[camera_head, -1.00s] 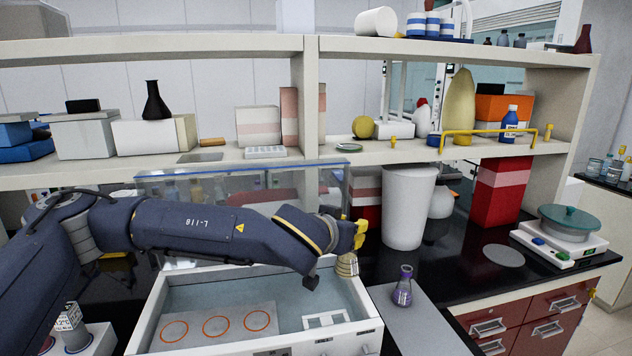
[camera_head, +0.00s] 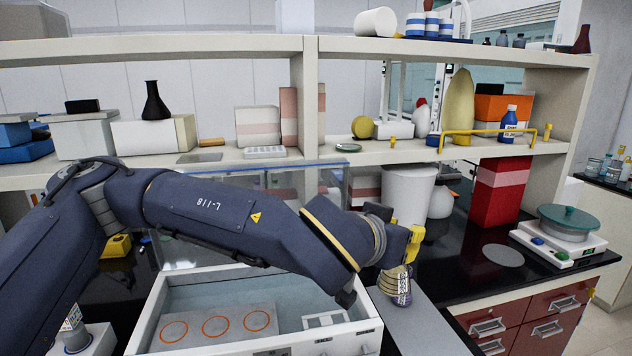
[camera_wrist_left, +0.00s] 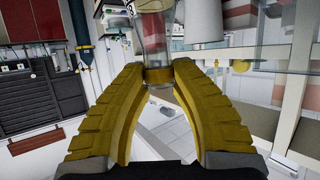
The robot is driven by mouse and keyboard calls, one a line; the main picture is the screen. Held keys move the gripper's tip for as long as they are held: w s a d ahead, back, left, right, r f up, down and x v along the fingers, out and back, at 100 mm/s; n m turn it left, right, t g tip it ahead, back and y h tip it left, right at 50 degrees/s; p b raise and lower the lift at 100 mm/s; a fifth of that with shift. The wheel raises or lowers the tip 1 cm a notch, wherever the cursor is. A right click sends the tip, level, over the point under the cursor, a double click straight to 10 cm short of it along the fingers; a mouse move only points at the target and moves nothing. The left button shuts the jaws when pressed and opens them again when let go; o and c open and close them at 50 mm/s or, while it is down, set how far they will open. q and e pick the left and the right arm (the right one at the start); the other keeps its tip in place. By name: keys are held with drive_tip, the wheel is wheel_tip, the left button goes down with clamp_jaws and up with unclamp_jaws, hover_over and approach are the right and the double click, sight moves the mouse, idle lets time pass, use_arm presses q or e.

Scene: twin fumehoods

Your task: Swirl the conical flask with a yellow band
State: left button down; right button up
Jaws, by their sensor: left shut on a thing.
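The conical flask (camera_head: 403,298) is at the grey mat right of the open-topped bath, mostly hidden behind my gripper in the head view. Its base shows near the height where it stood before; whether it touches the mat I cannot tell. My left gripper (camera_head: 398,274) is shut on the flask from above. In the left wrist view the two yellow ribbed fingers (camera_wrist_left: 159,76) meet at the neck of the clear glass flask (camera_wrist_left: 153,38). A yellow band shows at the fingertips. My right gripper is not in view.
The white bath (camera_head: 362,328) with red rings on its floor stands left of the grey mat (camera_head: 425,328). A white cylinder (camera_head: 407,196) stands behind the gripper. A balance with a green pan (camera_head: 572,221) is at right. The black bench between is mostly clear.

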use_arm(q)
drive_tip(key=shift+a, duration=1)
drive_tip(key=d, duration=0.6)
drive_tip(key=a, duration=0.5)
drive_tip(key=shift+w+a, duration=0.1)
drive_tip(key=shift+a, duration=0.25)
drive_tip(key=d, duration=0.5)
